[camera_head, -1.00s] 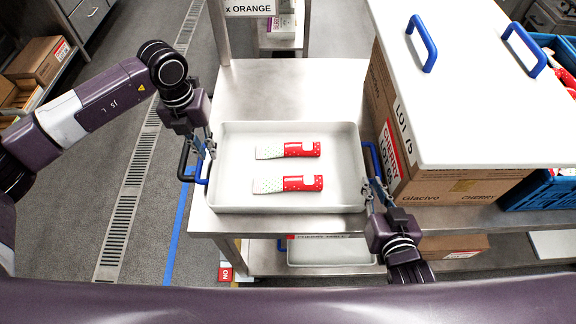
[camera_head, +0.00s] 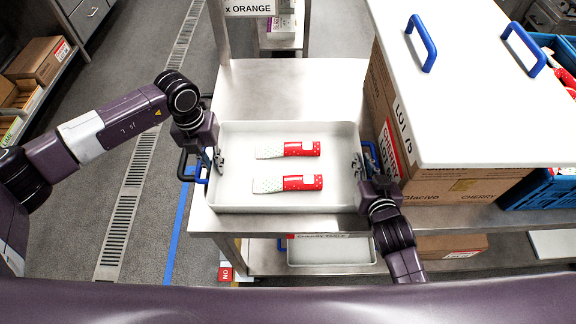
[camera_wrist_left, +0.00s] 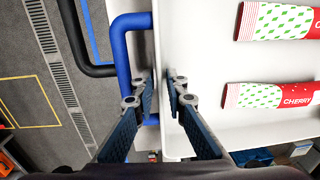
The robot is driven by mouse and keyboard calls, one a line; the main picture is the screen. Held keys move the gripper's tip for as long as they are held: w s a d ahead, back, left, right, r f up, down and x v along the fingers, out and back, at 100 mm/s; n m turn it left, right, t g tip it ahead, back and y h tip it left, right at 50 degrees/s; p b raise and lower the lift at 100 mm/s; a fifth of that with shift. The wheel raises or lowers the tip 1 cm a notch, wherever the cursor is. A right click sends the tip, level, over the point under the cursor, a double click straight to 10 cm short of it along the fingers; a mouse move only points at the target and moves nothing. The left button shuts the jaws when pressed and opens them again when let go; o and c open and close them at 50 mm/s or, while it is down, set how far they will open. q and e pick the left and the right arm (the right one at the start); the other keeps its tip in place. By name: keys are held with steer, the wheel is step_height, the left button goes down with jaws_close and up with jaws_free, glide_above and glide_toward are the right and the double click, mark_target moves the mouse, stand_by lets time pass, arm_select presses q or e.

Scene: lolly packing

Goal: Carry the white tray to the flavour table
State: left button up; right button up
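The white tray (camera_head: 285,203) lies on the steel table with two red and white cherry sachets (camera_head: 288,149) (camera_head: 287,184) in it. It has a blue handle at each end; the left one (camera_wrist_left: 123,55) shows in the left wrist view. My left gripper (camera_head: 214,160) is at the tray's left wall, its fingers close on either side of the rim, inside the handle. Whether they press on the rim is unclear. My right gripper (camera_head: 360,165) is at the right wall beside the right handle (camera_head: 372,158); its finger gap is too small to make out.
A cherry carton (camera_head: 450,187) under a white lid (camera_head: 480,110) with blue handles stands close to the tray's right. Blue crates (camera_head: 540,195) are further right. Bare steel (camera_head: 285,85) lies behind the tray. Another tray (camera_head: 330,252) sits on the lower shelf. An orange sign (camera_head: 250,7) hangs behind.

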arm_select(q)
jaws_close()
arm_select(e)
jaws_close()
arm_select(q)
steer(key=shift+w+r, duration=0.1)
arm_select(e)
steer(key=shift+r, duration=0.15)
